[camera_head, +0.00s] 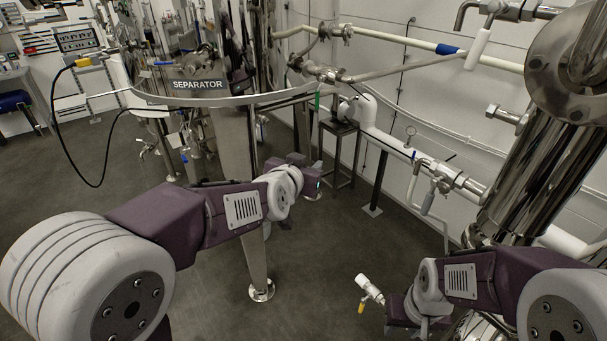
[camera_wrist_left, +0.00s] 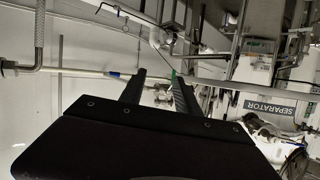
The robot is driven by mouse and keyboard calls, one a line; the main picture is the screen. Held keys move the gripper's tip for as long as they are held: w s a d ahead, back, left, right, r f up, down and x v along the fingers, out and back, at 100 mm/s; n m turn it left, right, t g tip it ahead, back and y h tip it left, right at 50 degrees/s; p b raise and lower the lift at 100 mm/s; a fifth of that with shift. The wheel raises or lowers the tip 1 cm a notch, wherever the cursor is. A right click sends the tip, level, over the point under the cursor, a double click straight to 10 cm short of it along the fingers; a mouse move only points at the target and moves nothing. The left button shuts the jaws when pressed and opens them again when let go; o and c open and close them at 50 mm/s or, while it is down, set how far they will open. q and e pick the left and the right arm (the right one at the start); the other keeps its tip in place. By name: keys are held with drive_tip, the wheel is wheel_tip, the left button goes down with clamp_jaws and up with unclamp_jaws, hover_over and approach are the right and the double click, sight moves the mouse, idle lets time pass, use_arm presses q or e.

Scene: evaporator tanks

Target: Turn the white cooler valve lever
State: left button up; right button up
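A white valve lever (camera_head: 479,47) hangs tilted from the steel pipe at the upper right of the head view. A second pale lever (camera_head: 428,202) hangs below the pipe at the centre right. I cannot tell which is the cooler's. My left gripper (camera_head: 316,180) is near the middle of the head view, apart from both levers. In the left wrist view its two fingers (camera_wrist_left: 158,90) are spread, with nothing held between them. My right gripper (camera_head: 398,312) is low at the right of the head view; its fingers are hidden by the arm.
The tank with the SEPARATOR sign (camera_head: 198,84) and its steel leg (camera_head: 250,210) stand behind my left arm. A small dark stand (camera_head: 338,150) is at the back wall. A large steel cylinder (camera_head: 535,165) rises at the right. The middle floor (camera_head: 325,260) is open.

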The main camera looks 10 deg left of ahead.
use_arm(q)
drive_tip(key=shift+s+a+f, duration=0.1)
drive_tip(key=shift+a+f, duration=0.2)
drive_tip(key=shift+f, duration=0.25)
drive_tip(key=shift+c, duration=0.3)
